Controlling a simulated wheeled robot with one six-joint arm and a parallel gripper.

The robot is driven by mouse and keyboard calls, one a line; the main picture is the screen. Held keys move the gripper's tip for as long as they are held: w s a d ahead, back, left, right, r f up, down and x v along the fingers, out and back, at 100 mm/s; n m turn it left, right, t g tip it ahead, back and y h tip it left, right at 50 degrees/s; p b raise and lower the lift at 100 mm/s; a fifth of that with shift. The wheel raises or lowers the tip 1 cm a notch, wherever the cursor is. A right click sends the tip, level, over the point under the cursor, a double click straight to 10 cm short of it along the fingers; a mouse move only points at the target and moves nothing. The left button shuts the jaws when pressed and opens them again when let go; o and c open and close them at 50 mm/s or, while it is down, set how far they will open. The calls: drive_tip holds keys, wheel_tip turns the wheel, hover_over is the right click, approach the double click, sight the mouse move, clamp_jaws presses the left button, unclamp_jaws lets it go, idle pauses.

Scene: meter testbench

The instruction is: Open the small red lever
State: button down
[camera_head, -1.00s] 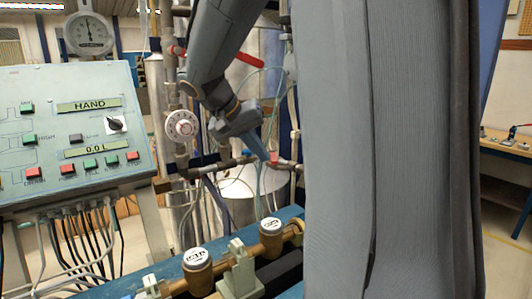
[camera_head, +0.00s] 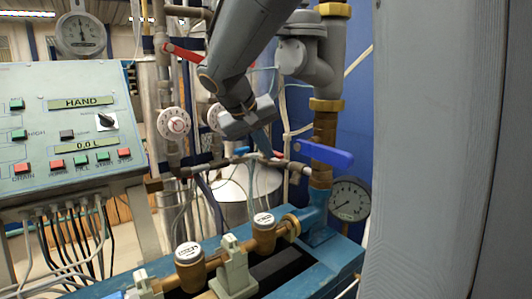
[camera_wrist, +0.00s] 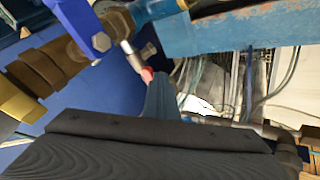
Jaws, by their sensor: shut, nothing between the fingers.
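The small red lever (camera_head: 277,154) is on the thin horizontal pipe in the middle of the head view, mostly hidden by my fingers. In the wrist view a small red piece (camera_wrist: 147,75) shows just beyond the fingertips. My gripper (camera_head: 267,152) points down at it, with its shut blue-grey fingers right beside the lever. In the wrist view the fingers (camera_wrist: 157,85) overlap the red piece's edge. I cannot tell whether they touch it.
A blue lever (camera_head: 323,153) sits right of the gripper, near a pressure gauge (camera_head: 349,199). A larger red lever (camera_head: 183,52) is up left. Brass meters (camera_head: 193,266) on a blue bench stand below. A control panel (camera_head: 62,130) is at left.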

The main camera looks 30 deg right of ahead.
drive_tip(key=shift+s+d, duration=0.2)
drive_tip(key=shift+d, duration=0.05)
idle(0.3)
drive_tip(key=s+a+f+b+v, duration=0.1)
drive_tip(key=b+v, duration=0.1)
drive_tip(key=v, duration=1)
drive_tip(key=shift+s+a+f+b, duration=0.3)
drive_tip(key=shift+a+b, duration=0.05)
drive_tip(key=shift+a, duration=0.15)
